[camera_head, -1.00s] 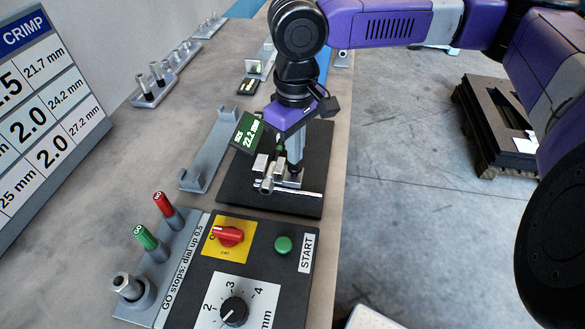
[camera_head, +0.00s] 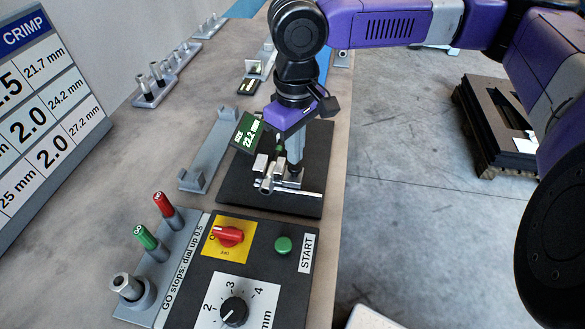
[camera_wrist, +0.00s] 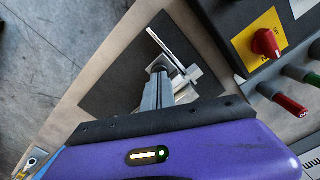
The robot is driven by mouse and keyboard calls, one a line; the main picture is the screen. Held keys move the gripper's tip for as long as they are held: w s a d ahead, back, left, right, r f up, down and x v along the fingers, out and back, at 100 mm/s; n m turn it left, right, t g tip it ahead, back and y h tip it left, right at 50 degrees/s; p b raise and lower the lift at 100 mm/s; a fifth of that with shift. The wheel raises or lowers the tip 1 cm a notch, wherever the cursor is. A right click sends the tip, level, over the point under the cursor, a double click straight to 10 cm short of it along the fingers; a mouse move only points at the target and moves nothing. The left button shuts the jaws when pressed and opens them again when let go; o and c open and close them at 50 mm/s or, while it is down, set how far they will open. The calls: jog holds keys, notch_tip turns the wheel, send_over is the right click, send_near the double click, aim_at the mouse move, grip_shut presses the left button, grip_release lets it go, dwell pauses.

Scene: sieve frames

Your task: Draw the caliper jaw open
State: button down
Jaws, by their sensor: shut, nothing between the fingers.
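The caliper (camera_head: 287,184) lies on a black mat (camera_head: 235,196), with its metal beam running left to right and its jaw blocks near a short grey cylinder (camera_head: 267,184). A tilted display (camera_head: 247,133) behind it reads 22.2 mm. My gripper (camera_head: 294,170) points down at the caliper, shut with nothing between its fingers. In the wrist view the fingertips (camera_wrist: 158,72) are beside the caliper's sliding part, and the silver beam (camera_wrist: 168,50) extends past them. I cannot tell whether the fingers touch the jaw.
A control panel (camera_head: 208,283) with a red switch (camera_head: 228,236), green button (camera_head: 283,245) and dial stands in front. Green (camera_head: 146,238) and red (camera_head: 163,204) pins stand at left. A grey cradle (camera_head: 207,156) lies left of the mat. A size chart (camera_head: 45,120) stands far left.

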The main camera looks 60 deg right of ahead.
jog(key=shift+f, duration=0.1)
jog(key=shift+s+f+b, duration=0.15)
jog(key=shift+f+b, duration=0.75)
jog(key=shift+f, duration=0.6)
jog(key=shift+s+d+f+p, duration=0.1)
jog(key=shift+s+d+p, duration=0.2)
jog(key=shift+s, duration=0.6)
jog(key=shift+s+d+f+p, duration=0.1)
jog(key=shift+s+d, duration=0.25)
jog(key=shift+s, duration=0.5)
jog(key=shift+r, duration=0.1)
notch_tip(320, 180, up, 8)
jog(key=p, duration=0.7)
jog(key=shift+w+f, duration=0.15)
jog(key=shift+f, duration=0.05)
dwell(0.4)
